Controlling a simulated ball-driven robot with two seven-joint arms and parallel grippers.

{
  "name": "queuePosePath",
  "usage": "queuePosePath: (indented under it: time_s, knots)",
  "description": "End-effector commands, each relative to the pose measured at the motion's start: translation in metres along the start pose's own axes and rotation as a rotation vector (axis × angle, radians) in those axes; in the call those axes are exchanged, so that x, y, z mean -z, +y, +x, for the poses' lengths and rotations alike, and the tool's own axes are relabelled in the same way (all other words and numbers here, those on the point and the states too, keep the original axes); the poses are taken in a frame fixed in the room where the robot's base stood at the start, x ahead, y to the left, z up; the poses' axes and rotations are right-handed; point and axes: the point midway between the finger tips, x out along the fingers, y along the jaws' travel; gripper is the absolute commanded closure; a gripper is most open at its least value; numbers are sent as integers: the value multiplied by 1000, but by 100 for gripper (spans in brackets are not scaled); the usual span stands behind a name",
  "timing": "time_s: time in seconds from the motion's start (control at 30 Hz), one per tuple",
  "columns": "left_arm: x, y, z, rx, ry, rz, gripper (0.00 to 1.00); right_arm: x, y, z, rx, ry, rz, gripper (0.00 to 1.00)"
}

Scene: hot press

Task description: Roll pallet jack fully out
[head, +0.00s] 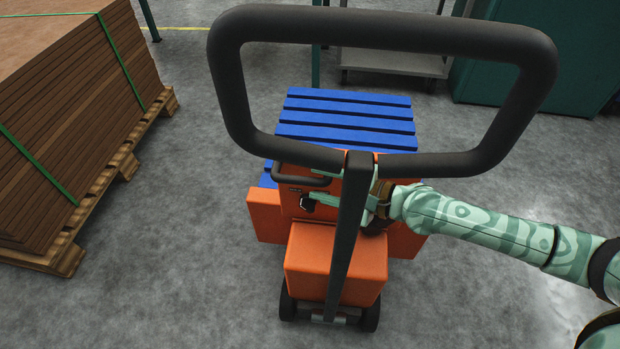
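The pallet jack has an orange body (330,262), a black shaft and a large dark loop handle (385,27) that rises close to my camera. A blue slatted pallet (345,117) lies behind the orange body; the forks are hidden. My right gripper (311,188) reaches in from the right, behind the black shaft, at the upper orange part. Its fingers are apart, near a small dark grab bar (300,181). I cannot tell whether they touch it. The shaft hides part of the gripper. My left gripper is not in view.
A wooden pallet (128,160) with strapped brown sheets (75,110) stands at the left. A grey shelf cart (395,64) and a green cabinet (540,60) are at the back.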

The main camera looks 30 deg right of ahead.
Motion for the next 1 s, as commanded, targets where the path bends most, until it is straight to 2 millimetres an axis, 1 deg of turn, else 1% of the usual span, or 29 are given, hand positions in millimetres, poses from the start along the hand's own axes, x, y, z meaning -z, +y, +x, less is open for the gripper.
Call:
queuePosePath:
  time_s: [0.03,0.1,0.2,0.33,0.57,0.6,0.67,0.7,1.0]
  knots:
    - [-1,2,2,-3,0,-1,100,-1,-1,9,4,-2,4,60]
    - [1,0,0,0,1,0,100,0,0,20,2,0,1,60]
    - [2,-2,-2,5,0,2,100,1,1,29,0,0,2,60]
    - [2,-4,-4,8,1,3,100,1,1,34,-1,1,0,60]
    - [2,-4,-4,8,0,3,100,0,1,34,-2,1,0,60]
    - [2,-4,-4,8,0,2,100,0,1,34,-2,1,0,72]
    - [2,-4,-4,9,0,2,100,0,1,34,-2,1,0,88]
    - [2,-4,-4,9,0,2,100,0,1,34,-2,1,0,99]
    - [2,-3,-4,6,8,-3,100,-3,2,33,-2,0,3,100]
